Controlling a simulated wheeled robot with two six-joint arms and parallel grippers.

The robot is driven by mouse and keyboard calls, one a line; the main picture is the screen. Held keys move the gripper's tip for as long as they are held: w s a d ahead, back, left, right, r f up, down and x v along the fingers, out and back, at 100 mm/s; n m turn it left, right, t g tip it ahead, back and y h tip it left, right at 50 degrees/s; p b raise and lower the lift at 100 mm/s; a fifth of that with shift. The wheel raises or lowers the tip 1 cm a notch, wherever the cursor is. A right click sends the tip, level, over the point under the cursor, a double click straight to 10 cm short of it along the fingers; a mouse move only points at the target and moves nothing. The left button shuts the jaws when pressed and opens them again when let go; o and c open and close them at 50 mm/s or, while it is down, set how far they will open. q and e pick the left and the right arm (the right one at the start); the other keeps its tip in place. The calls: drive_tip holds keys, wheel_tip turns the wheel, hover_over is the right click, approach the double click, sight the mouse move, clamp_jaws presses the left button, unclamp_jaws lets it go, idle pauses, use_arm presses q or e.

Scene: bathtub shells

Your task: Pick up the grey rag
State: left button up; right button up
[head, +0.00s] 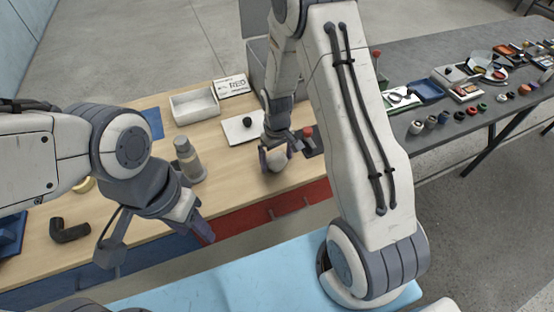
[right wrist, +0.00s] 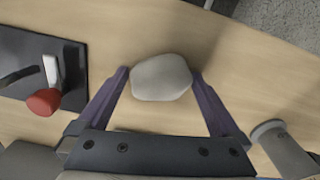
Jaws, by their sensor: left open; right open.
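The grey rag (right wrist: 161,77) is a pale, rounded lump on the wooden workbench. In the head view the rag (head: 274,161) lies near the bench's front edge, partly covered by my right gripper. My right gripper (head: 277,150) is open and pointed down at it. In the right wrist view its two purple fingers stand on either side of the rag, with the tips close to its sides; I cannot tell whether they touch it. My left gripper (head: 155,240) is open and empty in front of the bench, at the left.
A grey bottle-like cylinder (head: 188,160) stands left of the rag and also shows in the right wrist view (right wrist: 283,148). A dark plate with a red knob (right wrist: 44,101) lies on the other side. A white tray (head: 194,106), white board (head: 243,127) and black elbow pipe (head: 69,231) are on the bench.

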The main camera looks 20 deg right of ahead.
sight(276, 157)
drive_tip(key=c, duration=1.1)
drive_tip(key=shift+c, duration=0.2)
drive_tip(key=shift+r, duration=0.15)
drive_tip(key=shift+w+r+b, duration=0.1)
drive_tip(key=shift+r+b, duration=0.2)
drive_tip(key=shift+r, duration=0.25)
wheel_tip(276, 157, up, 3)
drive_tip(key=shift+f+b, duration=0.1)
drive_tip(key=shift+b, duration=0.35)
drive_tip(key=s+a+r+b, duration=0.2)
drive_tip(key=a+r, duration=0.5)
drive_tip(key=a, duration=0.4)
drive_tip(key=shift+s+a, duration=0.2)
drive_tip(key=shift+s, duration=0.05)
